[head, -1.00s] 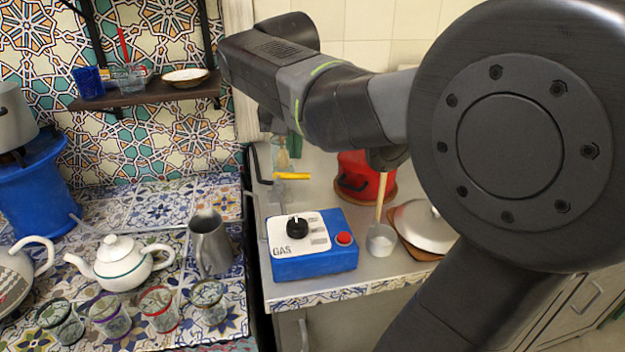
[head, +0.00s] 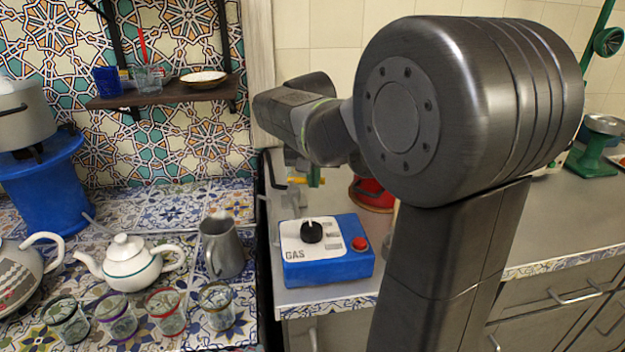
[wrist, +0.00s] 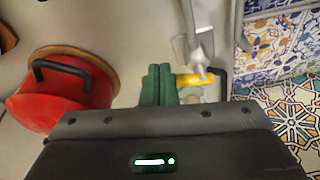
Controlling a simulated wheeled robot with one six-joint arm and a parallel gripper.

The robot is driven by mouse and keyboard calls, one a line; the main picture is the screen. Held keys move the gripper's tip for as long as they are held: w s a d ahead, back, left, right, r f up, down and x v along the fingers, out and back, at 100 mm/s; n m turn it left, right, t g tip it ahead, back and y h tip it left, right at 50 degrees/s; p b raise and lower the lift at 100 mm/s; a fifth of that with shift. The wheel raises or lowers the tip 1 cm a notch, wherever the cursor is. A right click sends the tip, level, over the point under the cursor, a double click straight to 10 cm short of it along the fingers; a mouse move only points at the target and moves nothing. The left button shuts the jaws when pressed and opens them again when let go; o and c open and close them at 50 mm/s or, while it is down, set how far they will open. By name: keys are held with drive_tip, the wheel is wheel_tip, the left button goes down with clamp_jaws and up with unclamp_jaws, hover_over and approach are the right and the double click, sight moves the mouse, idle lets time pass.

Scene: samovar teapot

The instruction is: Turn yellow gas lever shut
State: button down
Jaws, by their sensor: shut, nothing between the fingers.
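The yellow gas lever (head: 297,181) sits at the back left of the grey counter, behind the blue gas box (head: 327,262). It points sideways in the head view and is partly hidden by my arm. In the wrist view the lever (wrist: 192,79) lies just right of my gripper (wrist: 158,72), beside a grey metal fitting (wrist: 192,45). My green fingers are shut together and empty. Their tips are close to the lever's free end; I cannot tell if they touch it. My gripper also shows in the head view (head: 314,177), near the lever's right end.
A red pot (wrist: 62,90) with a black handle stands left of my gripper in the wrist view. The gas box has a black knob (head: 312,232) and a red button (head: 360,244). A grey jug (head: 221,247), white teapot (head: 131,264) and several glasses stand on the tiled table.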

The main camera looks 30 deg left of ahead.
drive_tip(key=shift+w+a+r, duration=0.1)
drive_tip(key=shift+w, duration=0.15)
drive_tip(key=shift+w+r+p, duration=0.1)
drive_tip(key=shift+w+p, duration=0.3)
drive_tip(key=shift+p, duration=0.5)
drive_tip(key=shift+w+p, duration=0.3)
drive_tip(key=shift+f, duration=0.2)
drive_tip(key=shift+s, duration=0.1)
